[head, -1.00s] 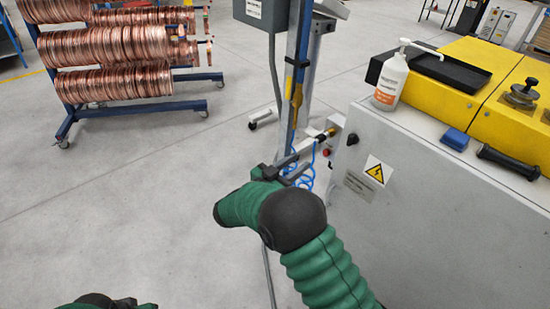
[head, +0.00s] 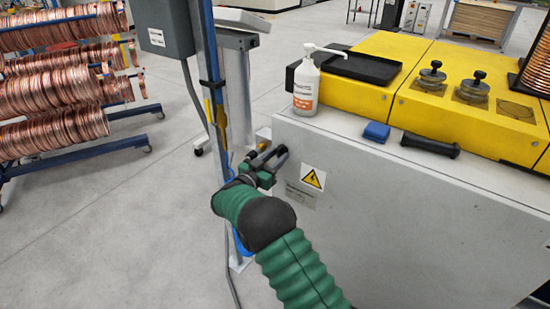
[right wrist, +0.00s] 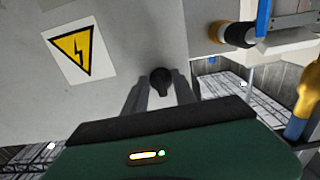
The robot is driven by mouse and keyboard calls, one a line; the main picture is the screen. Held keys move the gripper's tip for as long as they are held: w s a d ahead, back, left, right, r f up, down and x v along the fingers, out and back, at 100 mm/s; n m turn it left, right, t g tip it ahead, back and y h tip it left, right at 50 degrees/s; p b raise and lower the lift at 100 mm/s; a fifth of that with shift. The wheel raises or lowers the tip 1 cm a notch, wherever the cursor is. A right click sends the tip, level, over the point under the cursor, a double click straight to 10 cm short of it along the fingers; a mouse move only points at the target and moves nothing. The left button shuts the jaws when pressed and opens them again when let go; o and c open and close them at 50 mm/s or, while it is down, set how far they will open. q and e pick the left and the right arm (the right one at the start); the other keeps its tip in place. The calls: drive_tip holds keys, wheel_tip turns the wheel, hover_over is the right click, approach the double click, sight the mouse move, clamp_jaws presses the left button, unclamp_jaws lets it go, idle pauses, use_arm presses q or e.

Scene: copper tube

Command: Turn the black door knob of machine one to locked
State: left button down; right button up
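Machine one is the white-grey cabinet (head: 400,220) on the right of the head view. Its black door knob (right wrist: 161,80) shows in the right wrist view on the grey panel, near the panel's edge. My right gripper (head: 273,157) is at the cabinet's left end, left of the yellow warning sign. In the right wrist view its two fingers (right wrist: 161,94) stand apart on either side of the knob. I cannot tell whether they touch it. In the head view the gripper hides the knob. My left gripper is not in view.
A yellow warning sign (head: 313,178) is beside the gripper. A blue post (head: 211,80) stands left of the arm. A pump bottle (head: 306,85), a blue block (head: 377,132) and a black handle (head: 430,145) are on the cabinet top. Copper coils (head: 55,90) hang at left.

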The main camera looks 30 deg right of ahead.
drive_tip(key=shift+s+d, duration=0.25)
drive_tip(key=shift+d, duration=0.15)
drive_tip(key=shift+a+r, duration=0.15)
drive_tip(key=shift+w+a, duration=0.25)
drive_tip(key=shift+a, duration=0.45)
drive_tip(key=c, duration=0.3)
drive_tip(key=shift+a+r, duration=0.1)
drive_tip(key=shift+a, duration=0.1)
drive_tip(key=shift+c, duration=1.3)
drive_tip(key=shift+s+d, duration=0.1)
clamp_jaws()
drive_tip(key=shift+d, duration=0.25)
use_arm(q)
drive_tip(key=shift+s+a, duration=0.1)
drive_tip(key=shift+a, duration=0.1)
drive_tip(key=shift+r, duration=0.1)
use_arm(e)
drive_tip(key=shift+a, duration=0.1)
